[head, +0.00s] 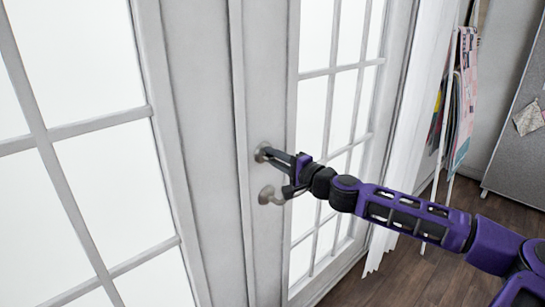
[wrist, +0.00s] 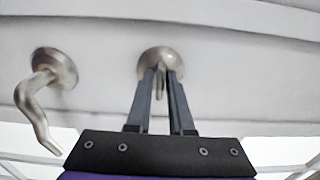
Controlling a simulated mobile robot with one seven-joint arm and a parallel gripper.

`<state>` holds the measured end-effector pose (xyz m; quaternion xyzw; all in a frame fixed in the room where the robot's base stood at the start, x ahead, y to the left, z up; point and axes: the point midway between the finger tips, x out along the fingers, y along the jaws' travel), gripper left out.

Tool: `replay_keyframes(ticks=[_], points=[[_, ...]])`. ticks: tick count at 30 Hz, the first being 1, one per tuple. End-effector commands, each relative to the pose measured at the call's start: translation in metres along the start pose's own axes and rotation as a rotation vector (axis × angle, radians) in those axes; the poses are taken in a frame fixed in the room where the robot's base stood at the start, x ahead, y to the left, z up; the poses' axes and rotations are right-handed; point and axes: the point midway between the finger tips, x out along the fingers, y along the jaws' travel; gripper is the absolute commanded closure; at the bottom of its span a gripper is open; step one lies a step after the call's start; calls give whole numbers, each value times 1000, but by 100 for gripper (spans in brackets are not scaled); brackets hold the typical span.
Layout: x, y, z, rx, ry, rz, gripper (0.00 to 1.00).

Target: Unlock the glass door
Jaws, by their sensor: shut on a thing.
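The glass door (head: 299,100) is white with panes in a grid, and it looks shut. A round metal lock (head: 262,152) sits on its left stile, above a curved door handle (head: 270,195). My gripper (head: 284,157) reaches in from the right at the lock. In the wrist view the lock's round plate (wrist: 162,57) is straight ahead, and my gripper (wrist: 162,80) has its fingertips closed on the small thumb turn (wrist: 160,84) in front of it. The fingers hide part of the turn. The door handle (wrist: 52,80) is to the left in the wrist view, clear of the fingers.
Another white paned door or panel (head: 90,125) fills the left. White vertical blinds (head: 415,130) hang at the right of the door. Beyond them are a rack with colourful sheets (head: 463,95) and a grey board (head: 520,135). Wooden floor (head: 400,280) shows at lower right.

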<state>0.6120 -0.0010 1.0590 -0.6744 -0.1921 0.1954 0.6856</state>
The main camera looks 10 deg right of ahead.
Motion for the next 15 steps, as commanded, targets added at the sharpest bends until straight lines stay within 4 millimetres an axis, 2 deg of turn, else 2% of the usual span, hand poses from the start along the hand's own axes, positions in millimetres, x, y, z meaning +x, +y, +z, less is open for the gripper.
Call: replay_keyframes(ticks=[3,4,7,15], points=[[0,0,0,0,1,0,100],[0,0,0,0,1,0,77],[0,0,0,0,1,0,59],[0,0,0,-1,0,0,59]])
